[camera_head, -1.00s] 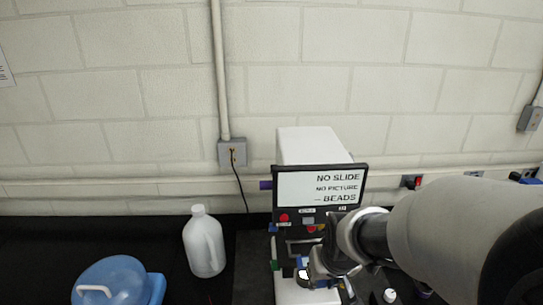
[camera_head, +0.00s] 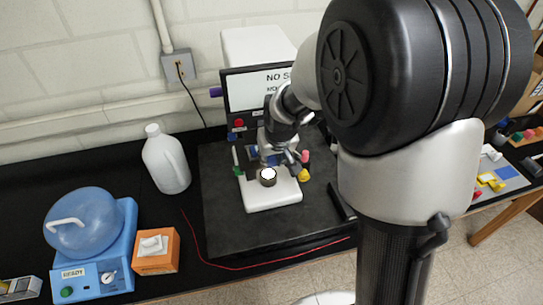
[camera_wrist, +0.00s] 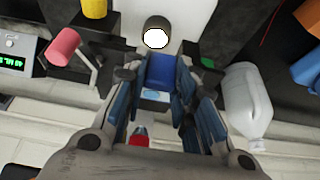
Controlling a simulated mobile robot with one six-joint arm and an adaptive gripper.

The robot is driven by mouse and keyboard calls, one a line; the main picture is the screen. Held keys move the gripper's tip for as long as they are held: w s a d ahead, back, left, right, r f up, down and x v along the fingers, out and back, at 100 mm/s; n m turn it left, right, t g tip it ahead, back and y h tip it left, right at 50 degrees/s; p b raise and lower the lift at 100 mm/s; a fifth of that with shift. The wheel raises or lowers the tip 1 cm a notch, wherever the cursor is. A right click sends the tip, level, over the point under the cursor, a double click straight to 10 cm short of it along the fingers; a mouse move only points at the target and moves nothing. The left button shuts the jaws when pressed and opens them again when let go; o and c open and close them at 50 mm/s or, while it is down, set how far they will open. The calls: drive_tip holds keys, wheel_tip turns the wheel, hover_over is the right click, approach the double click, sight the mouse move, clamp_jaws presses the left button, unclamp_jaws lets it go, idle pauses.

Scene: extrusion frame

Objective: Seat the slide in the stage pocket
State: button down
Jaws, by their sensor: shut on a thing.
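The microscope (camera_head: 272,195) has a white base, a lit round lamp (camera_head: 267,176) and a screen (camera_head: 258,88) behind it. My gripper (camera_head: 270,157) is above the base, close behind the lamp. In the wrist view my gripper (camera_wrist: 163,84) has its fingers closed in around a blue piece (camera_wrist: 160,70), which looks like the slide's end. The slide's clear part cannot be made out. The lamp (camera_wrist: 156,37) lies just beyond the fingertips. The stage pocket is hidden behind my gripper, and I cannot tell whether the slide touches it.
A white jug (camera_head: 167,162), a blue device with a domed lid (camera_head: 83,220) and an orange tissue box (camera_head: 156,252) stand at left. Yellow and pink knobs (camera_head: 304,166) flank the base at right. The mat's front is clear.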

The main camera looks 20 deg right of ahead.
drive_tip(key=shift+f, duration=0.1)
drive_tip(key=shift+f, duration=0.15)
drive_tip(key=c, duration=1.3)
unclamp_jaws()
